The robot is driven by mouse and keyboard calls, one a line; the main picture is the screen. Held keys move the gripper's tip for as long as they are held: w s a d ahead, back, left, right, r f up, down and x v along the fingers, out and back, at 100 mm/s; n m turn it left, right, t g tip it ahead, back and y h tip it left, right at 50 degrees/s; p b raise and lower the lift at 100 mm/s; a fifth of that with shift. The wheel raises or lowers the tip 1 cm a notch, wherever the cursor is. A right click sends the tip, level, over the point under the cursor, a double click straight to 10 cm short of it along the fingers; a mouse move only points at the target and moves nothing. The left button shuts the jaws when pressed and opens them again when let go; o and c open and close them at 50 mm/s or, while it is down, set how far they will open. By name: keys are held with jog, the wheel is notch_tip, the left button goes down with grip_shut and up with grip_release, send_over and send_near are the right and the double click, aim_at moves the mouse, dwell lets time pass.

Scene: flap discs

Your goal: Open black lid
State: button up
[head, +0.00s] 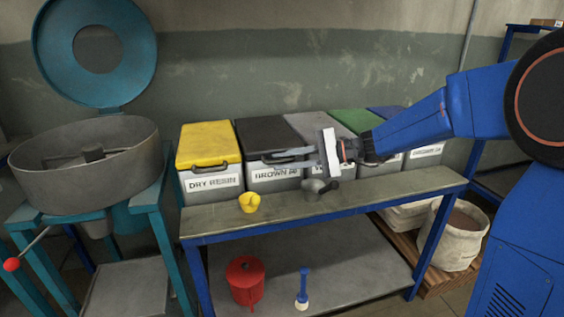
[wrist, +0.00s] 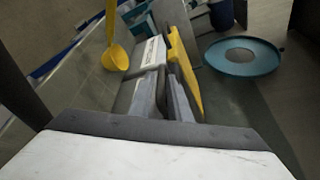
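The black lid (head: 270,134) lies closed on the second bin from the left, labelled "BROWN" with the rest of the word covered. Its front handle is partly hidden by my gripper. My gripper (head: 272,158) reaches in from the right, with its fingers pointing left across the front edge of the black lid. The two fingers are apart, one above the other, at the handle.
A yellow-lidded bin (head: 208,146) stands left of the black one; grey, green (head: 355,121) and blue lids follow to the right. A yellow scoop (head: 249,202) and a grey scoop (head: 318,187) lie on the bench (head: 215,226) in front.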

jog(key=shift+a+f, duration=0.1)
jog(key=shift+a, duration=0.35)
grip_shut()
